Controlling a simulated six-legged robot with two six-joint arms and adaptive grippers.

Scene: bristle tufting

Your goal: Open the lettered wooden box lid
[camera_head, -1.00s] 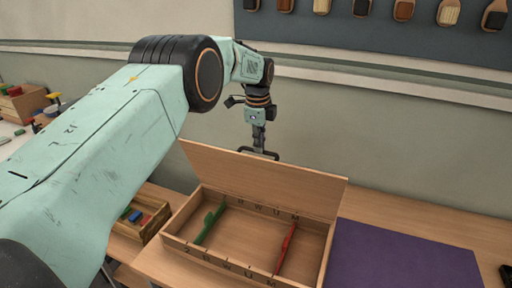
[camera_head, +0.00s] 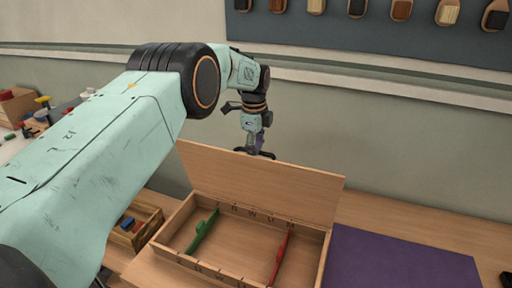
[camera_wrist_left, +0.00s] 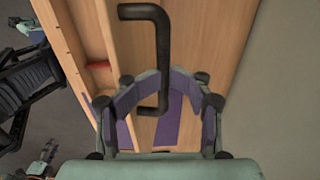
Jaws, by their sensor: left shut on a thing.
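The wooden box (camera_head: 153,247) stands on the bench with its lid (camera_head: 262,187) raised on the far side. Letters run along the box's inner back and front edges. Inside are a green divider (camera_head: 202,232) and a red divider (camera_head: 280,258). My left gripper (camera_head: 258,150) is at the lid's top edge, left of its middle. In the left wrist view its purple-padded fingers (camera_wrist_left: 160,110) are shut on a bent black handle (camera_wrist_left: 162,50) in front of the wood. The exact contact is partly hidden.
A purple mat (camera_head: 400,260) lies right of the box. A small wooden tray (camera_head: 148,222) with coloured pieces is at the left. The wall is close behind the lid, with brushes (camera_head: 402,9) on a dark panel above.

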